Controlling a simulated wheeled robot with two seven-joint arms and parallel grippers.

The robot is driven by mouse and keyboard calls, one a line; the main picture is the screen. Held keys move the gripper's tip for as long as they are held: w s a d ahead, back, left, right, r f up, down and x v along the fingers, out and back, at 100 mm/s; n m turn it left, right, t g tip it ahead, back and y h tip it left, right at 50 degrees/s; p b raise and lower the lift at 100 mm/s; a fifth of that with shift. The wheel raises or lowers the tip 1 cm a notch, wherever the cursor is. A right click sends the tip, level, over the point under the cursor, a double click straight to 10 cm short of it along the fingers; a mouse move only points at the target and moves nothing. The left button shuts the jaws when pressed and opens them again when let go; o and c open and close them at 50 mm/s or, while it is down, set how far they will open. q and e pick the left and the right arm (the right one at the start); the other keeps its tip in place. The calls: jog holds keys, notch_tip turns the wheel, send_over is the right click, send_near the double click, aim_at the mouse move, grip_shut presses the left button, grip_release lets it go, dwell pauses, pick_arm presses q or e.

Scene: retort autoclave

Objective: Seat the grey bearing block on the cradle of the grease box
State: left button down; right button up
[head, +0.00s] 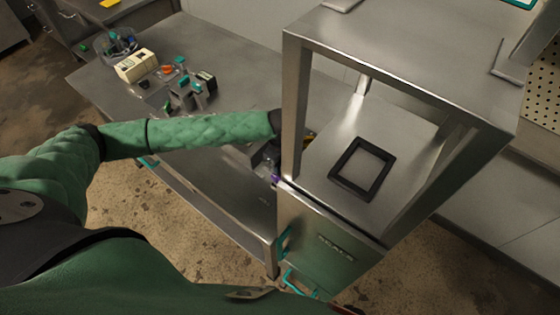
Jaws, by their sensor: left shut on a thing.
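The steel grease box (330,245) stands at the right, with an open frame of posts above its flat top. A dark square frame, which looks like the cradle (347,180), lies on that top and is empty. My left gripper (272,163) is at the left side of the box, beside the front left post, which hides part of it. It is shut on a grey piece, apparently the bearing block (262,156), of which only a little shows. The piece is apart from the cradle. My right gripper is not in view.
A steel bench (235,80) runs behind and under my left arm. A cream box (134,66) and several small parts stand at its far left. The box's posts and upper steel shelf (410,35) bound the space over the cradle. Teal handles (298,283) are on the box's front.

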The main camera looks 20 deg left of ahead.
pick_arm(q)
jog(key=shift+f+p, duration=0.1)
jog(key=shift+p, duration=0.25)
dwell(0.5)
jog(key=c, duration=0.7)
grip_release()
jog(key=shift+r+p, duration=3.3)
jog(key=shift+r, duration=0.15)
